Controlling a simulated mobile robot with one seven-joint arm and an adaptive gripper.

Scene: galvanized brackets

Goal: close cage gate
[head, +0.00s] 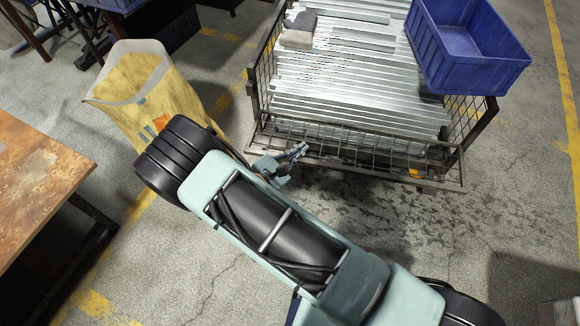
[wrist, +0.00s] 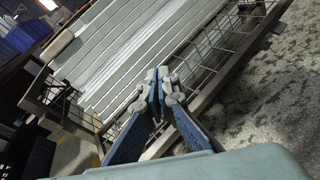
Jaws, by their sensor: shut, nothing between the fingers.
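The wire cage (head: 253,92) is a dark-framed mesh bin loaded with galvanized bars, at the top centre right of the head view. Its mesh gate (head: 375,150) runs along the near side, with a dark bar along its outer edge; I cannot tell how far it leans out. The gate's mesh also shows in the wrist view (wrist: 232,42). My gripper (head: 301,150) is at the left part of the gate side, empty. In the wrist view its blue fingers (wrist: 160,88) meet at the tips in front of the gate's mesh; contact with it is unclear.
A blue crate (head: 475,75) sits on the cage's right end. Grey cloth-like items (head: 297,38) lie on the bars. An open yellow sack (head: 165,95) stands left of my arm. A rusty table (head: 35,180) is at the left.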

